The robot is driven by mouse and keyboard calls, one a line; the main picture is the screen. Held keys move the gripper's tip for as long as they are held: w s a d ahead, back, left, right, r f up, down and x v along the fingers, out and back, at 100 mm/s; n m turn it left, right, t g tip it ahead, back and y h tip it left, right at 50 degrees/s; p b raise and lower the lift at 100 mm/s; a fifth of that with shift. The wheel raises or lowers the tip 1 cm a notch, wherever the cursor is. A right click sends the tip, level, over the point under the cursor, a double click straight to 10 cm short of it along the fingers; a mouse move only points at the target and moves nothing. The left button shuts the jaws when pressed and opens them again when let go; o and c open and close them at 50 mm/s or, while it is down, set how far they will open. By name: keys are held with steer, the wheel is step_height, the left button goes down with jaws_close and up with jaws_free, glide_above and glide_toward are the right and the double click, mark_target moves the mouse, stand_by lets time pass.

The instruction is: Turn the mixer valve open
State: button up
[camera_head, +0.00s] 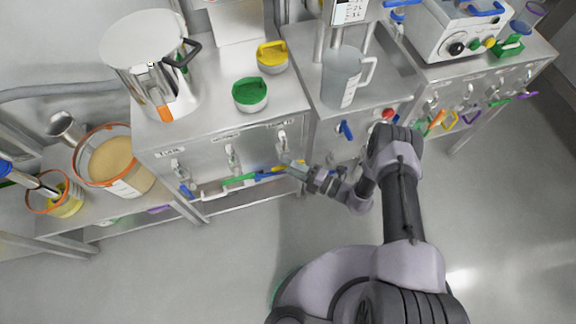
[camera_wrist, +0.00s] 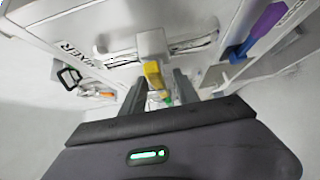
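My gripper (camera_head: 293,168) reaches the front of the left steel cabinet, near a row of valve handles with blue, green and yellow grips. In the wrist view, my gripper (camera_wrist: 160,92) has its two fingers apart, one on each side of a yellow handle (camera_wrist: 153,74). The handle hangs from a pale metal valve body (camera_wrist: 151,43). I cannot tell whether either finger touches it. A label reading MIXER (camera_wrist: 70,49) is at the left of the wrist view, beside the valve. The yellow grip (camera_head: 275,169) shows beside my fingertips in the head view.
A purple handle (camera_wrist: 262,22) is at the right of the wrist view. A steel pot (camera_head: 150,60) and green-lidded and yellow-lidded tubs (camera_head: 250,93) stand on the cabinet top. A grey jug (camera_head: 343,76) stands to the right. The floor (camera_head: 230,265) in front is clear.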

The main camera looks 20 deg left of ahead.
steer(key=shift+a, duration=0.2)
steer(key=shift+c, duration=0.5)
jaws_close()
